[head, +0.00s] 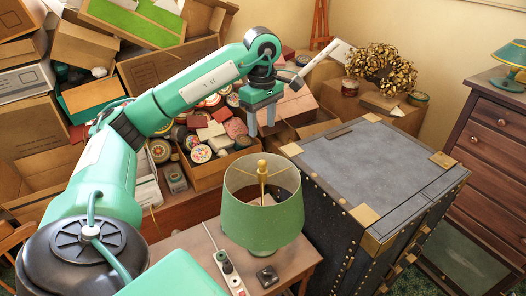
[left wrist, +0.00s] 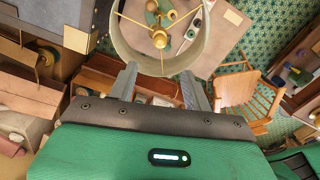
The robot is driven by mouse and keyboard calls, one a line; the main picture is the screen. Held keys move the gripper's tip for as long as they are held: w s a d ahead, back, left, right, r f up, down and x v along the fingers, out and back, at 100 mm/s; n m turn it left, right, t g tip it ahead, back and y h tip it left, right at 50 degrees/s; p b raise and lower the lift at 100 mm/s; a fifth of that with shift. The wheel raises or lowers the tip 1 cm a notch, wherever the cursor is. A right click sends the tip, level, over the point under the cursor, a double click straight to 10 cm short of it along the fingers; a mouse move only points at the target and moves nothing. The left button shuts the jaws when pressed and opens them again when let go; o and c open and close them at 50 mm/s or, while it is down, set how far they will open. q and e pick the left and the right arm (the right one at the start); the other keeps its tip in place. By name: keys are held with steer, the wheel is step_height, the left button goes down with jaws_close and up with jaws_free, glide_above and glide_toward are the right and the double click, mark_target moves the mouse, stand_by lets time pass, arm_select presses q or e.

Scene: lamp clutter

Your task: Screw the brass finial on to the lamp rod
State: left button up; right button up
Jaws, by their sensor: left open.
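The table lamp has a green drum shade (head: 262,222), open at the top, and stands on a small wooden table (head: 200,246). A brass finial (head: 262,166) shows at the top of the rod in the middle of the shade. In the left wrist view the round brass finial (left wrist: 160,39) is at the centre of the thin shade spokes. I cannot tell how tightly it sits on the rod. My left gripper (head: 262,132) is open and empty, above and behind the lamp, apart from it. In the left wrist view its fingers (left wrist: 159,88) point toward the shade. My right gripper is not in view.
A dark trunk (head: 370,175) with brass corners stands right of the lamp. A power strip (head: 231,272) and a small dark block (head: 267,275) lie on the table. Cardboard boxes (head: 85,45) and tins crowd the back left. A wooden dresser (head: 497,135) stands far right.

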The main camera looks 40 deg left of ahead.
mark_target(262, 161)
arm_select(q)
step_height(262, 161, down, 12)
steer(key=shift+r+p, duration=0.2)
steer(key=shift+p, duration=0.85)
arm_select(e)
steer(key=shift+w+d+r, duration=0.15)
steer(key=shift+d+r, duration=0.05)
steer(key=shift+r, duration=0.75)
arm_select(q)
steer(key=shift+c, duration=0.2)
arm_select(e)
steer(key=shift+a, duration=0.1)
arm_select(q)
steer(key=c, duration=1)
steer(key=o, duration=0.7)
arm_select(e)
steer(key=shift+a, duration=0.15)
